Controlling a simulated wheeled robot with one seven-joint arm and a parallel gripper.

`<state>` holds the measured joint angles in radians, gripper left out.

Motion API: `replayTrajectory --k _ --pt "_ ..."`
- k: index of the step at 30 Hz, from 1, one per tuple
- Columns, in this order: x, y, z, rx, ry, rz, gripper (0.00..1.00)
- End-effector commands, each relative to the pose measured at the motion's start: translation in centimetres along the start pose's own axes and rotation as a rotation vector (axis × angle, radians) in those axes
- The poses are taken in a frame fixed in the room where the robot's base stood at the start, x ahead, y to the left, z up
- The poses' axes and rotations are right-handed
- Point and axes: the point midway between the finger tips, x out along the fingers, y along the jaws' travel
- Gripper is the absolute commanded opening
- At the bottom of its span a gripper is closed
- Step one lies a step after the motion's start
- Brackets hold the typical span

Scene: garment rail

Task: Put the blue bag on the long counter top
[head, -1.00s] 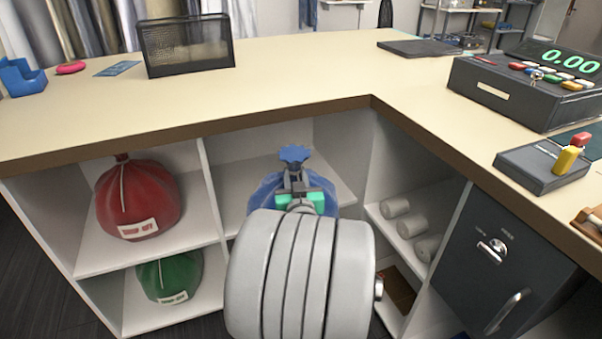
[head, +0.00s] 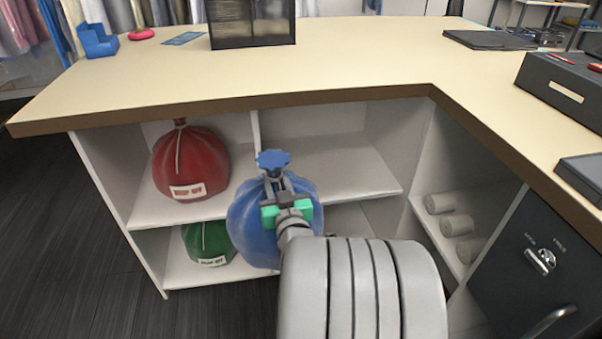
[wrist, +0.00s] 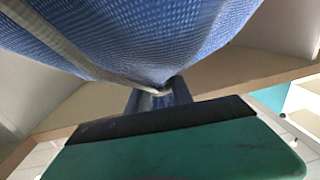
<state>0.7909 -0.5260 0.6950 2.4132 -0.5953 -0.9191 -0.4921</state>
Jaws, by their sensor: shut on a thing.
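The blue bag (head: 255,222) hangs from my gripper (head: 280,190), which is shut on its gathered neck. The bag is in front of the shelves, below the level of the counter top. In the wrist view the blue bag (wrist: 150,35) fills the upper part, with its neck between the fingers. The long counter top (head: 330,68) is beige with a brown edge and lies above and behind the bag. My arm hides part of the bag's lower right.
A red bag (head: 190,160) and a green bag (head: 207,243) sit on the left shelves. A black mesh box (head: 252,24), a blue tape dispenser (head: 97,42) and a pink ring (head: 141,34) stand on the counter. Its front middle is clear. A dark register (head: 565,95) is at right.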

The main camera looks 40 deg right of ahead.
Motion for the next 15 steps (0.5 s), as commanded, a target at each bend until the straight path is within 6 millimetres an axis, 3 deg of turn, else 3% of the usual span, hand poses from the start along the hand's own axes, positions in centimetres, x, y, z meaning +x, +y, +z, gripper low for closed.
replayTrajectory --k 6,15 --pt "-0.6 -6.9 0.6 0.003 -0.003 -0.133 0.00" --pt "-1.5 -13.9 1.4 0.003 -0.007 -0.267 0.00"
